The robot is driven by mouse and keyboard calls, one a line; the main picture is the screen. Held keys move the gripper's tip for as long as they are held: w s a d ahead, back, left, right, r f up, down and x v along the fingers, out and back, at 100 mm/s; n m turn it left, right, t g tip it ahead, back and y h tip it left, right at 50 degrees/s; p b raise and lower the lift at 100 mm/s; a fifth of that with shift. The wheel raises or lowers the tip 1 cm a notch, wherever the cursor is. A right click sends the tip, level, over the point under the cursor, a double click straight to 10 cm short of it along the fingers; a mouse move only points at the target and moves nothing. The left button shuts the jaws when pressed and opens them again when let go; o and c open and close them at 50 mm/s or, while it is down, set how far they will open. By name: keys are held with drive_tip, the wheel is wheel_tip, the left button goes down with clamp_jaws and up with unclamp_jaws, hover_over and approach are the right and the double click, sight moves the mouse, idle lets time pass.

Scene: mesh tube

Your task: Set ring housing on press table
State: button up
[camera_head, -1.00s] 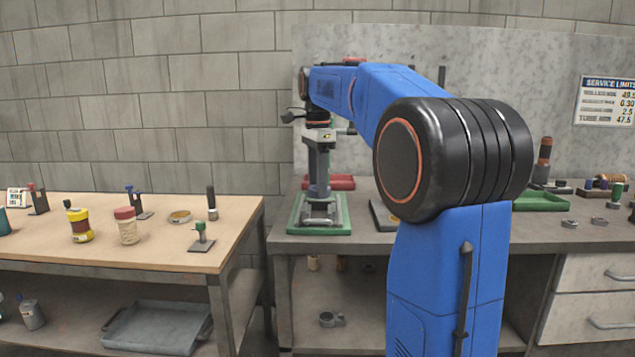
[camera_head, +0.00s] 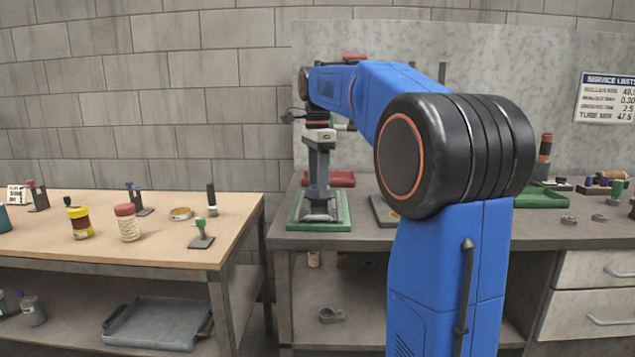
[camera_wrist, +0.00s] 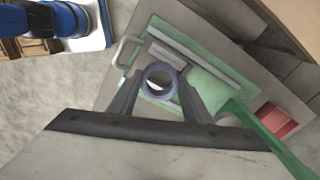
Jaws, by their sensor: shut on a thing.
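My gripper (camera_wrist: 160,84) is shut on the ring housing (camera_wrist: 159,70), a small blue-grey ring held between the two fingertips in the wrist view. In the head view my gripper (camera_head: 319,188) points straight down over the press table (camera_head: 340,222), a green-edged base with grey metal parts on the bench. In the wrist view the press table (camera_wrist: 212,88) lies below the ring, with pale bars and a looped handle. The ring is small in the head view, and I cannot tell whether it touches the press table.
A red tray (camera_head: 342,179) lies behind the press table. A dark plate (camera_head: 384,211) is close on its right, partly behind my arm. A green tray (camera_head: 541,198) is farther right. A wooden table (camera_head: 150,240) at left holds bottles and small tools.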

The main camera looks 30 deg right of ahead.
drive_tip(key=shift+f, duration=1.2)
idle(1.3)
drive_tip(key=o, duration=1.3)
drive_tip(key=shift+o, duration=0.2)
wheel_tip(320, 180, up, 17)
drive_tip(key=shift+r, duration=0.2)
drive_tip(key=s+a+f+n+t, duration=0.1)
drive_tip(key=s+a+f+n, duration=0.4)
drive_tip(key=s+f, duration=0.5)
drive_tip(key=s+a+f+n+t, duration=0.2)
drive_tip(key=s+a+f+n, duration=0.3)
drive_tip(key=f, duration=1.1)
drive_tip(key=s+a+f+n+t, duration=0.1)
drive_tip(key=s+a+f+n, duration=0.4)
drive_tip(key=s+f+n, duration=0.5)
drive_tip(key=s+f, duration=0.2)
drive_tip(key=s, duration=0.3)
drive_tip(key=shift+s+a+f+t, duration=0.15)
drive_tip(key=shift+a+f+t, duration=0.05)
drive_tip(key=shift+f+t, duration=0.2)
